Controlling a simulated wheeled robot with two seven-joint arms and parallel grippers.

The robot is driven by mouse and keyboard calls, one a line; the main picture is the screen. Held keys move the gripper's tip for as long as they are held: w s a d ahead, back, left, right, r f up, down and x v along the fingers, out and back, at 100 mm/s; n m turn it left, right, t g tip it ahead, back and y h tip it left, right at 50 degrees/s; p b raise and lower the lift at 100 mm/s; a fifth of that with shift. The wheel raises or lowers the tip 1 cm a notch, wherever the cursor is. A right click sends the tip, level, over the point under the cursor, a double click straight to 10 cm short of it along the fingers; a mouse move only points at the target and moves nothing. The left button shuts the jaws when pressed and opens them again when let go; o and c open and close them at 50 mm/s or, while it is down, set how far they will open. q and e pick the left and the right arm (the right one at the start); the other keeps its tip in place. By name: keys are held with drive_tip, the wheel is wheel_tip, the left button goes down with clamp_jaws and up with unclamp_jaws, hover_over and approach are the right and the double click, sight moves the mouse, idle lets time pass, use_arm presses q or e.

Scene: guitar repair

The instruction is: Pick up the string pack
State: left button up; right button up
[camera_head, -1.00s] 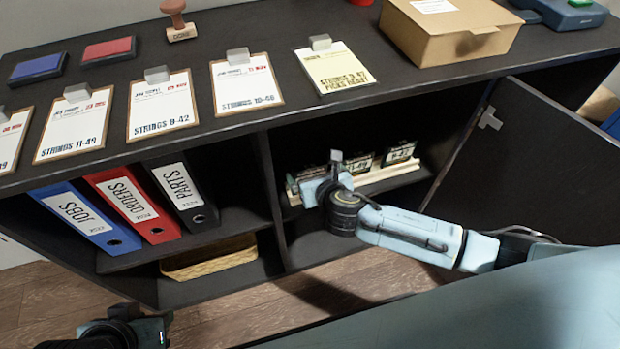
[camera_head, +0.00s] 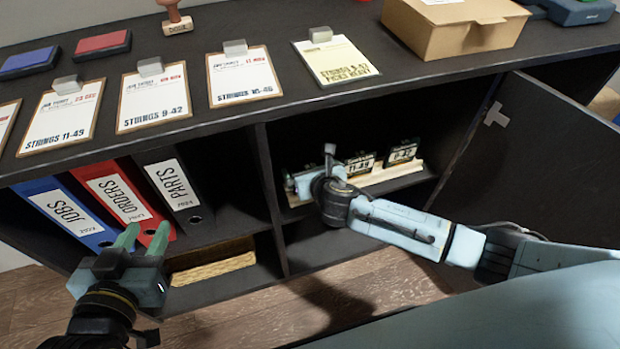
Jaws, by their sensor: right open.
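String packs stand in a row in a pale wooden rack (camera_head: 410,180) on the shelf of the open right compartment. Two packs show clearly, one in the middle (camera_head: 360,164) and one at the right (camera_head: 402,153). My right gripper (camera_head: 312,178) is at the left end of the rack, its wrist in front; its fingers are mostly hidden, and I cannot tell whether it touches a pack. My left gripper (camera_head: 142,238) is in front of the binders, fingers apart and empty, pointing up toward the red binder.
The cabinet door (camera_head: 555,170) stands open at right. Clipboards, ink pads and a cardboard box (camera_head: 450,25) are on top.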

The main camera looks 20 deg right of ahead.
drive_tip(key=shift+c, duration=0.4)
drive_tip(key=c, duration=0.9)
use_arm(q)
drive_tip(key=shift+f, duration=0.1)
use_arm(e)
drive_tip(key=shift+o, duration=0.2)
